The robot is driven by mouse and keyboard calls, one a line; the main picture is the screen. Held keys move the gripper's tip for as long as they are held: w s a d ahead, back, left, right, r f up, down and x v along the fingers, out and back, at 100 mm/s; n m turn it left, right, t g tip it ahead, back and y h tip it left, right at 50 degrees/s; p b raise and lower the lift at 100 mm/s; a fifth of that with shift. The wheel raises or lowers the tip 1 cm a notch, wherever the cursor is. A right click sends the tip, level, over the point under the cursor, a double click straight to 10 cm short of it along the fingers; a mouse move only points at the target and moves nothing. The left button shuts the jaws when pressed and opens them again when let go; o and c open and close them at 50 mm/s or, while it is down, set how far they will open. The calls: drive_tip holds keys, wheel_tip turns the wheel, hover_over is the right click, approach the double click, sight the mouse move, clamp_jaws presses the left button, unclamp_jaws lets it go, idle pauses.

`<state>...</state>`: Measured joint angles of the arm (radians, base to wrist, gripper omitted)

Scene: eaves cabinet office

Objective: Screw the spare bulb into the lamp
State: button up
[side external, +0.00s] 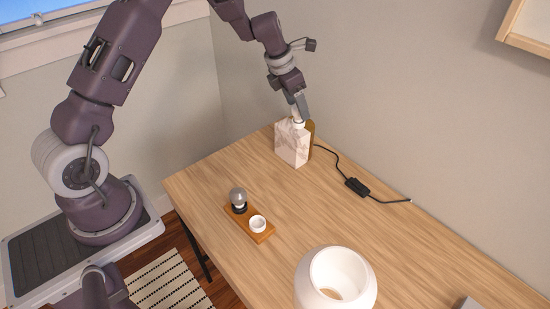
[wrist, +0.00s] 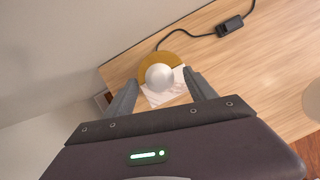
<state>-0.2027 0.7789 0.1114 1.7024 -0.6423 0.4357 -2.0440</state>
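The lamp is a white marble block (side external: 292,145) with a gold-coloured rounded piece (side external: 311,128) behind it, at the table's far end. In the wrist view a white round bulb (wrist: 159,76) shows above the marble (wrist: 165,95), in front of the gold piece (wrist: 183,66). My gripper (side external: 298,117) is above the lamp. Its fingers (wrist: 160,80) stand apart on either side of the white bulb, with a visible gap at each side. A grey bulb (side external: 238,195) stands upright in a dark holder on a small wooden tray (side external: 236,216). Which bulb is the spare, I cannot tell.
A large white round open shade (side external: 310,283) stands at the table's front. A black cord with an inline switch (side external: 357,187) runs from the lamp along the wall. The table's middle is clear.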

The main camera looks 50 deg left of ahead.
drive_tip(key=shift+r, duration=0.15)
drive_tip(key=s+d+r+m, duration=0.2)
drive_tip(key=s+r+m, duration=0.15)
drive_tip(key=r, duration=0.35)
drive_tip(key=s+d+r+m, duration=0.2)
drive_tip(key=s+r+m, duration=0.15)
drive_tip(key=r, duration=0.35)
drive_tip(key=s+d+r+m+t, duration=0.1)
drive_tip(key=s+d+r+m, duration=0.3)
drive_tip(key=s, duration=0.3)
drive_tip(key=s+d+r+m, duration=0.2)
drive_tip(key=s+r+m, duration=0.1)
drive_tip(key=s+m, duration=0.4)
drive_tip(key=s+f+m+y, duration=0.1)
drive_tip(key=s+m, duration=1.3)
drive_tip(key=s, duration=0.2)
drive_tip(key=shift+s+d+m+t, duration=0.2)
drive_tip(key=shift+d+m+t, duration=0.2)
drive_tip(key=shift+d, duration=0.05)
drive_tip(key=shift+f, duration=0.1)
